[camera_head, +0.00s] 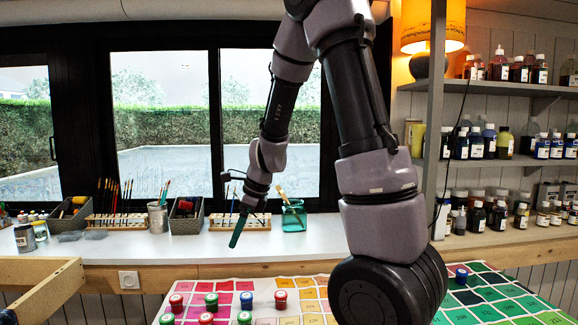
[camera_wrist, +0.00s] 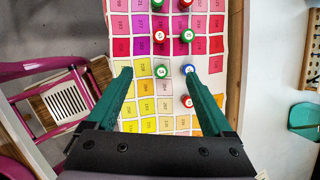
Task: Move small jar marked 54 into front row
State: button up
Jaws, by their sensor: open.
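Small jars with coloured lids stand in two rows on a colour chart (camera_head: 262,283). In the head view the far row is a red jar (camera_head: 176,303), a green jar (camera_head: 211,301), a blue jar (camera_head: 246,300) and a red jar (camera_head: 280,299). The nearer row shows a green jar (camera_head: 167,319), a red jar (camera_head: 206,318) and a green jar (camera_head: 244,318). Lid numbers are too small to read surely, so I cannot tell which is 54. My gripper (camera_wrist: 158,74) is open and empty, above the chart.
Another blue jar (camera_head: 461,275) stands on the green chart at right. Behind are brush racks (camera_head: 115,220), a teal glass jar (camera_head: 294,217) and bottle shelves (camera_head: 500,160). A wooden frame (camera_head: 40,275) is at left. A pink chair (camera_wrist: 40,70) shows in the wrist view.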

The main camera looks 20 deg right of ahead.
jog(key=s+d+r+n+t, duration=0.2)
jog(key=s+d+r+n, duration=0.1)
jog(key=s+r+n, duration=0.6)
jog(key=s+d+r+n+t+h, duration=0.1)
jog(key=s+d+r+n, duration=0.3)
jog(key=s+r+n, duration=0.5)
notch_tip(320, 180, up, 3)
jog(key=shift+s+f+n+t+h, duration=0.1)
jog(key=shift+s+n+t+h, duration=0.2)
jog(key=shift+n+t, duration=0.3)
